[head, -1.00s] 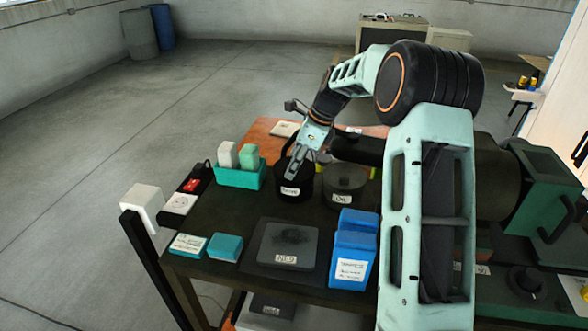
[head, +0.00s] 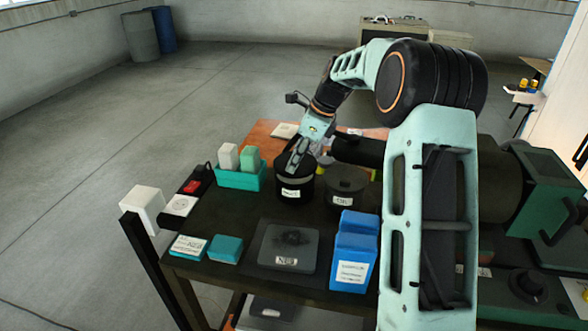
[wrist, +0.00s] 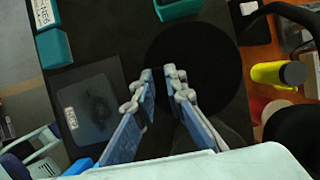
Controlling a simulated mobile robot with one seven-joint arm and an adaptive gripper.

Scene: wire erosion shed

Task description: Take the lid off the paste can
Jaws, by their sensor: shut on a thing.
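The paste can appears to be the black round can (head: 294,194) with a white label, standing upright on the dark table; its label is too blurred to read. Its black lid (wrist: 205,65) shows as a large dark disc in the wrist view. My gripper (head: 293,170) reaches down onto the near part of the lid. In the wrist view my gripper (wrist: 160,75) has its fingertips close together over the disc's left side. It is shut on the lid, but the exact grip point is lost in dark. I cannot tell whether the lid is clear of the can.
A second dark can (head: 347,184) stands close on the right. A black cylinder (head: 357,150) is just behind.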

